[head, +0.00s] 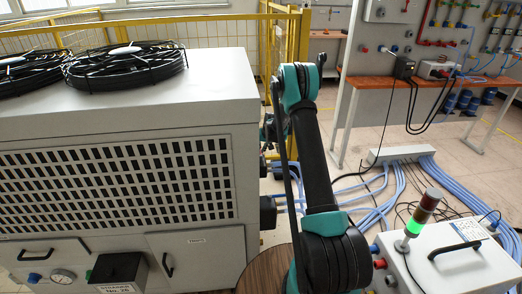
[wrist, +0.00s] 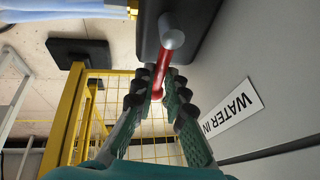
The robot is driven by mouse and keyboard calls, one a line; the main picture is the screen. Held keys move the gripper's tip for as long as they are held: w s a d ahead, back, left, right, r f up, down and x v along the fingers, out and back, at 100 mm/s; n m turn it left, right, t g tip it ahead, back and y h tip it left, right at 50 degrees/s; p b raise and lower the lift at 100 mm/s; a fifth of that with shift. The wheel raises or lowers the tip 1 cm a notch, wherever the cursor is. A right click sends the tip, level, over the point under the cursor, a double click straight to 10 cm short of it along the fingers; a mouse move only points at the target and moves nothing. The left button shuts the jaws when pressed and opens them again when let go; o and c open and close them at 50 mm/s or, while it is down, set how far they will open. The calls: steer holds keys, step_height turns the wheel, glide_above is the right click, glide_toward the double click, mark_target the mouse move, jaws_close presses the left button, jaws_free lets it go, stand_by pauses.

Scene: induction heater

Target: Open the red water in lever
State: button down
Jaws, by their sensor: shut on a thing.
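The red water in lever (wrist: 160,75) shows in the wrist view, running from a grey metal pivot (wrist: 173,32) on a dark block down between my fingers. My gripper (wrist: 158,94) is shut on the lever, with one green-padded finger on each side of it. A white label reading "WATER IN" (wrist: 231,110) is on the grey panel to the right of the lever. In the head view my arm hides the gripper and the lever.
The grey cabinet (head: 125,110) carries coiled black cables (head: 125,64) on top. A yellow mesh fence (head: 285,45) stands close behind. Blue hoses (head: 400,185) run over the floor, and a box with a signal lamp (head: 455,265) stands at right.

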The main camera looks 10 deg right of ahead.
steer(key=m, duration=0.1)
steer(key=d+m+h, duration=0.1)
steer(key=m, duration=0.1)
steer(key=m+h, duration=0.1)
steer(key=shift+s+d+m, duration=0.3)
steer(key=shift+m, duration=0.1)
steer(key=shift+s+d+m+h, duration=0.25)
steer(key=shift+m+h, duration=0.1)
steer(key=shift+m, duration=0.6)
steer(key=shift+s+d+m+h, duration=0.25)
steer(key=shift+m+h, duration=0.15)
steer(key=shift+m, duration=0.5)
steer(key=shift+s+d+m+h, duration=0.25)
steer(key=shift+m+h, duration=0.1)
steer(key=shift+m, duration=0.6)
steer(key=c, duration=1.6)
jaws_free()
steer(key=shift+o, duration=0.2)
step_height(320, 180, up, 10)
